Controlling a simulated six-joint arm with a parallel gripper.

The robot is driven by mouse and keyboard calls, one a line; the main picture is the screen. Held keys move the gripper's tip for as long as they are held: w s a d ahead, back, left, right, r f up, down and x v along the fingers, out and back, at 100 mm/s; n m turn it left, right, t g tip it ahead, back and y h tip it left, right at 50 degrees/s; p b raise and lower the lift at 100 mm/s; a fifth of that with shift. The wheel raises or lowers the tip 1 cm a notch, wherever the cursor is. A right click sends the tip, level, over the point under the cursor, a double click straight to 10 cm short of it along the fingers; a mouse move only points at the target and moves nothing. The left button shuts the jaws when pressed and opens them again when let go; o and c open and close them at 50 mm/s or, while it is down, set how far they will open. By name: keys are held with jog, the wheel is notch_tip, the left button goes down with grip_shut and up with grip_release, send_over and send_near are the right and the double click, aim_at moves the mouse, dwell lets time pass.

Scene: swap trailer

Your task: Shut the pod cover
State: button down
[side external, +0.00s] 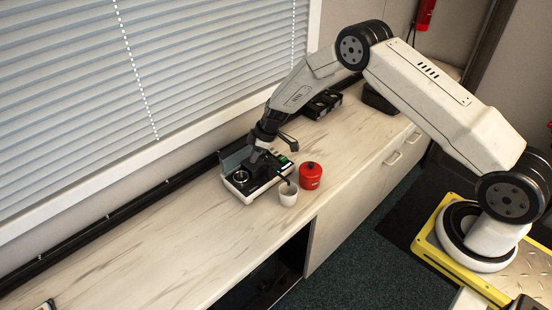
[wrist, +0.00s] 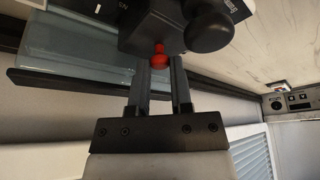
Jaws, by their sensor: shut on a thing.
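A small white and black pod machine (side external: 237,187) stands on the counter, with a round metal ring on its top at left. In the wrist view, its black head (wrist: 135,38) has white lettering and a dark rounded knob. My gripper (wrist: 160,64) points at this head, its two fingers closed around a small red knob (wrist: 159,57). In the side view, my gripper (side external: 262,150) comes down onto the machine's top from above. I cannot tell clearly which part is the pod cover; my gripper and wrist hide some of the machine's top.
A white cup (side external: 288,193) stands at the machine's front, with a red lidded jar (side external: 310,177) to its right. A bluish translucent tank (wrist: 70,45) shows beside the head. Black boxes (side external: 321,104) lie further back along the counter (side external: 120,250). The counter's left part is mostly clear.

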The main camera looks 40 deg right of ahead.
send_over(243, 180)
jog(key=shift+a, duration=0.1)
jog(key=c, duration=0.5)
grip_release()
jog(key=shift+c, duration=0.2)
jog(key=shift+r, duration=0.1)
jog(key=shift+r, duration=0.15)
jog(key=v, duration=0.7)
jog(key=shift+s+r, duration=0.15)
jog(key=shift+r, duration=0.05)
